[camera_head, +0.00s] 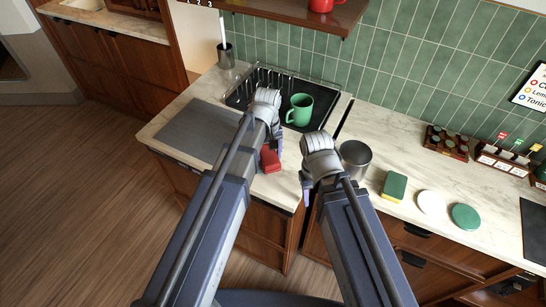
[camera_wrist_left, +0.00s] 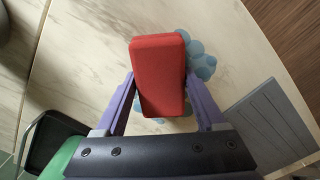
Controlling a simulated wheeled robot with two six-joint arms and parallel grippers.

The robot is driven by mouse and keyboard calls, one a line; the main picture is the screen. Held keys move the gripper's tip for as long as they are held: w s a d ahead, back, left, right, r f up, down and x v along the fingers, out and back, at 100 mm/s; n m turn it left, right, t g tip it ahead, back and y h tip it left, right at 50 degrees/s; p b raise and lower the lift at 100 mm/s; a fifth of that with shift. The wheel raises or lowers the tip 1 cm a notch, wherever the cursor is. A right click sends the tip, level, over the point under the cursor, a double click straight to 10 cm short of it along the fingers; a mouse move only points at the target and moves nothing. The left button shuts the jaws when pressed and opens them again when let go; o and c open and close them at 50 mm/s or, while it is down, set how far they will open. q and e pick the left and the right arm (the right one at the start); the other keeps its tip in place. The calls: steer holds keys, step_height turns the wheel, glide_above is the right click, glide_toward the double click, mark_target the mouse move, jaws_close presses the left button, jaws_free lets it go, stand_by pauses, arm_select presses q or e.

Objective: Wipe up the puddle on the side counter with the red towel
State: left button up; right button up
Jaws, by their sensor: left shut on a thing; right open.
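The red towel (camera_head: 271,161) is a folded block on or just above the side counter (camera_head: 190,95) in the head view. My left gripper (camera_wrist_left: 160,88) is shut on the red towel (camera_wrist_left: 158,65), with a purple finger on each side. The light blue puddle (camera_wrist_left: 203,62) shows as round blobs beside and partly beneath the towel in the left wrist view; the towel hides part of it. I cannot tell whether the towel touches it. The puddle is not visible in the head view. My right gripper (camera_head: 318,190) is open and empty, near the counter's front edge.
A grey mat (camera_head: 194,132) lies left of the towel. A metal pot (camera_head: 356,157), a sponge (camera_head: 394,186) and two round discs (camera_head: 431,202) are on the right counter.

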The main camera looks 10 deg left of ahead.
arm_select(q)
steer(key=shift+w+a, duration=0.25)
steer(key=shift+a, duration=0.4)
steer(key=shift+w+a, duration=0.2)
steer(key=shift+a, duration=0.45)
steer(key=shift+w+a, duration=0.25)
steer(key=shift+a, duration=0.4)
steer(key=shift+w+a, duration=0.25)
steer(key=shift+a, duration=0.45)
steer(key=shift+w+a, duration=0.2)
steer(key=shift+a, duration=0.5)
steer(key=shift+w, duration=0.1)
steer(key=shift+w+d, duration=0.3)
steer(key=shift+w, duration=0.65)
steer(key=shift+s+d, duration=0.35)
steer(key=shift+d, duration=0.4)
steer(key=shift+s+d, duration=0.35)
steer(key=shift+d, duration=0.4)
